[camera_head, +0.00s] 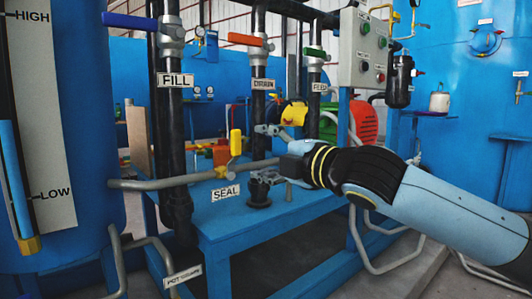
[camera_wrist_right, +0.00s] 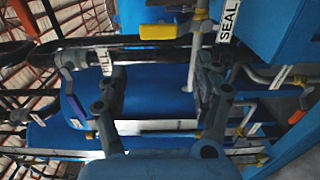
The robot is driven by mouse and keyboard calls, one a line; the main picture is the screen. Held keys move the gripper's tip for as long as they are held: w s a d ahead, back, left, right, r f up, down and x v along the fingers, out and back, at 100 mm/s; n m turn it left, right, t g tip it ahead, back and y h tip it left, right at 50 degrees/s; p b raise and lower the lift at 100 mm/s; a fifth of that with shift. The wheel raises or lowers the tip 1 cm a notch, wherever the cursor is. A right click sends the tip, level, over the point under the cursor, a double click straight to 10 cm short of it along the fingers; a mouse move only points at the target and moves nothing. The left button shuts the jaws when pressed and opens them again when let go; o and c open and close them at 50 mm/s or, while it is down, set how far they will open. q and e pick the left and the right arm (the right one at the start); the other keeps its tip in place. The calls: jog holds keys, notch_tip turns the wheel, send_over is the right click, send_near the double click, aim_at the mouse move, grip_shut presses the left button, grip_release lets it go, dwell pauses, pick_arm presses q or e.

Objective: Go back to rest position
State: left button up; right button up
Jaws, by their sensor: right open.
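My right gripper (camera_head: 266,156) reaches in from the right above the blue bench, its fingers spread and nothing between them. In the right wrist view its two fingers (camera_wrist_right: 160,84) stand wide apart, with blue surfaces and pipes behind. The yellow handle (camera_head: 236,142) of the valve by the SEAL label (camera_head: 226,192) stands upright just left of the fingertips. It also shows in the wrist view (camera_wrist_right: 158,32), beyond the fingers. I cannot tell how far it is from them. My left gripper is not in view.
A grey pipe (camera_head: 175,183) crosses left of the gripper. Black pipes carry valves with blue (camera_head: 130,22), orange (camera_head: 245,40) and green (camera_head: 314,53) handles. A control box (camera_head: 362,50) hangs above my right arm. A blue tank with a level gauge (camera_head: 42,110) stands at left.

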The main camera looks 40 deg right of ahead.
dwell(0.3)
jog(key=s+a+f+m+g+h, duration=0.1)
jog(key=s+f+m+g, duration=0.3)
jog(key=s+f, duration=0.55)
jog(key=s+f+m+g+h, duration=0.1)
jog(key=s+f+m+g, duration=0.35)
jog(key=f, duration=0.95)
jog(key=s+a+f+m+g+h, duration=0.1)
jog(key=s+f+m+g, duration=0.2)
jog(key=s+f, duration=0.7)
jog(key=s+f+m+g+p, duration=0.65)
jog(key=s+f+p, duration=0.35)
jog(key=s+f, duration=0.6)
pick_arm(q)
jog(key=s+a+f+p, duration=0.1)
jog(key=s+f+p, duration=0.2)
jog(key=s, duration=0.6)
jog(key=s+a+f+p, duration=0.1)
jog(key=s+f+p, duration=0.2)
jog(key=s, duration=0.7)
jog(key=p, duration=0.2)
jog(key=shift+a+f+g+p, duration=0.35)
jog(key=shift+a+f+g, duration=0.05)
pick_arm(e)
jog(key=s, duration=1.4)
jog(key=shift+s+d+m, duration=0.15)
jog(key=shift+s+m, duration=0.05)
jog(key=shift+m, duration=0.1)
